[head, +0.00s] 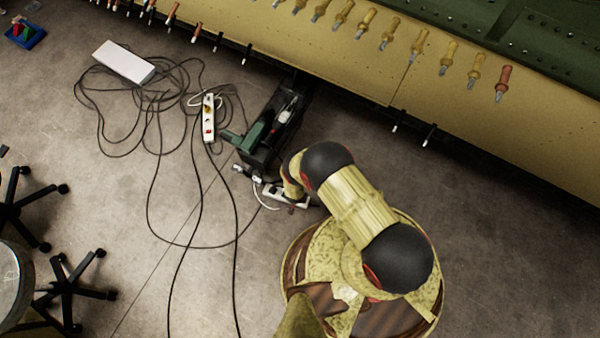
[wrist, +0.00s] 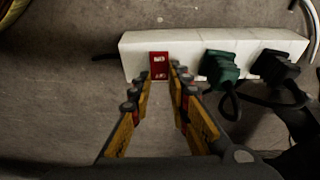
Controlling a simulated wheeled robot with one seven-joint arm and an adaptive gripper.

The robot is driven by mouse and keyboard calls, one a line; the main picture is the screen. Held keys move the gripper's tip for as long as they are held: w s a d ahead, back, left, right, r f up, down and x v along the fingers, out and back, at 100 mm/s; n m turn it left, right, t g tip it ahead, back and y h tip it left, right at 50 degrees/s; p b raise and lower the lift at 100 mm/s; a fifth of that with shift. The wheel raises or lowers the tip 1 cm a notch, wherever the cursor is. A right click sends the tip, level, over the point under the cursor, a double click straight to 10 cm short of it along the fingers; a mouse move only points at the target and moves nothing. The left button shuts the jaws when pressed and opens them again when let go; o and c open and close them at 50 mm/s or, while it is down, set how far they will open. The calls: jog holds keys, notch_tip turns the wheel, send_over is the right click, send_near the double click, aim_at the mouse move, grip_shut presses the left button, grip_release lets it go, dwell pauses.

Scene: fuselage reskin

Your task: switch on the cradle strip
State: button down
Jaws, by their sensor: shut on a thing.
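A white power strip (wrist: 190,45) lies on the floor across the top of the wrist view. Its red switch (wrist: 160,62) is near its left end; I cannot tell whether it is on. A green plug (wrist: 221,68) and a black plug (wrist: 275,67) sit in it to the right. My gripper (wrist: 159,74) has its fingertips on either side of the switch, shut on the strip there. In the head view this strip (head: 287,196) shows partly beside my arm, which hides the gripper.
A second white strip (head: 209,128) with a red switch lies further left among looped black cables (head: 150,105). A white box (head: 123,62) lies beyond. A dark open bin (head: 268,125) stands behind my gripper. Wheeled stool bases (head: 68,290) are at lower left.

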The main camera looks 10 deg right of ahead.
jog(key=c, duration=1.8)
grip_release()
jog(key=shift+o, duration=0.6)
jog(key=shift+r, duration=0.1)
jog(key=shift+a+r, duration=0.15)
jog(key=shift+r, duration=0.4)
jog(key=v, duration=1)
jog(key=shift+s+r, duration=0.25)
jog(key=shift+r, duration=0.05)
